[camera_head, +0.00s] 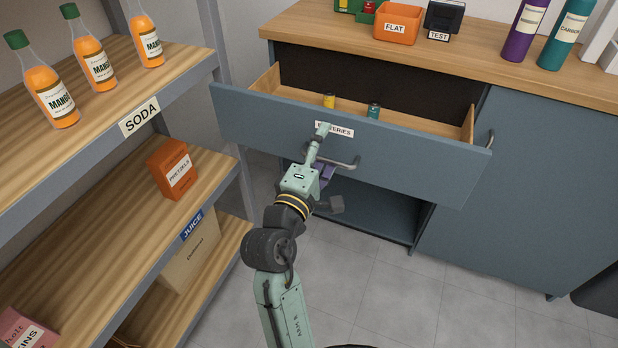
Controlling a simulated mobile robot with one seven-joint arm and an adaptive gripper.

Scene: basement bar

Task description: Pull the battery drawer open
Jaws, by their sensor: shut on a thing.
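The battery drawer (420,162) is a blue-grey front with a wooden box, standing well out of the cabinet. Its label, partly covered by my gripper, ends in "TERIES". A yellow battery (329,101) and a teal battery (374,111) stand upright inside it. The metal bar handle (346,164) is on the drawer front below the label. My gripper (321,150) is at the left part of the handle, shut on it. The exact finger contact is partly hidden by the gripper body.
A shelf unit (127,119) on the left holds mango soda bottles and a pretzel box (173,168). On the counter (465,48) stand an orange FLAT bin (396,22), a TEST device (443,18) and bottles. An open compartment (375,212) is below the drawer. Grey floor is free in front.

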